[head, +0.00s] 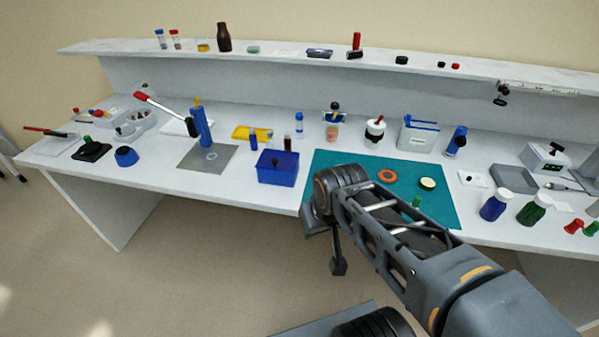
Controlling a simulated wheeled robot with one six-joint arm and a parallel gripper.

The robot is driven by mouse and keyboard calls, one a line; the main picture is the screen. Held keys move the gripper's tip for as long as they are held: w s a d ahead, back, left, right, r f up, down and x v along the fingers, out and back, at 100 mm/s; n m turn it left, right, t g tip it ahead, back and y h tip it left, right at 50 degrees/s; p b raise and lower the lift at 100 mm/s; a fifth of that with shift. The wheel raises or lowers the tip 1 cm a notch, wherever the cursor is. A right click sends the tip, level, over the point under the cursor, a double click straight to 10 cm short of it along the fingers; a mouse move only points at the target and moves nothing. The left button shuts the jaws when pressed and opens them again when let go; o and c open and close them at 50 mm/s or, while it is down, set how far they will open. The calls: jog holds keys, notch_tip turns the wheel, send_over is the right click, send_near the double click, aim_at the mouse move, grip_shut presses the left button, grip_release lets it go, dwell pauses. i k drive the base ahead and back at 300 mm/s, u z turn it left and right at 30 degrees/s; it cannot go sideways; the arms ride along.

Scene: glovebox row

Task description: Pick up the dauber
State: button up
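I cannot tell for sure which item is the dauber. A small white pot with a dark top and red knob (375,130) stands behind the teal mat and may be it. My gripper (338,267) hangs at the end of my arm, in front of the table's front edge and below the tabletop. It is small and dark here, and its fingers cannot be made out. It is apart from everything on the table. My arm hides part of the teal mat (330,160).
A blue bin (277,170) stands left of the mat. A raised shelf (280,50) runs along the back.

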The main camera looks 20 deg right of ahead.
aim_at(417, 200)
jog(key=z, duration=1.5)
jog(key=k, duration=1.15)
jog(key=u, duration=0.9)
jog(key=i, duration=1.35)
jog(key=z, duration=1)
jog(key=i, duration=0.2)
jog(key=z, duration=0.2)
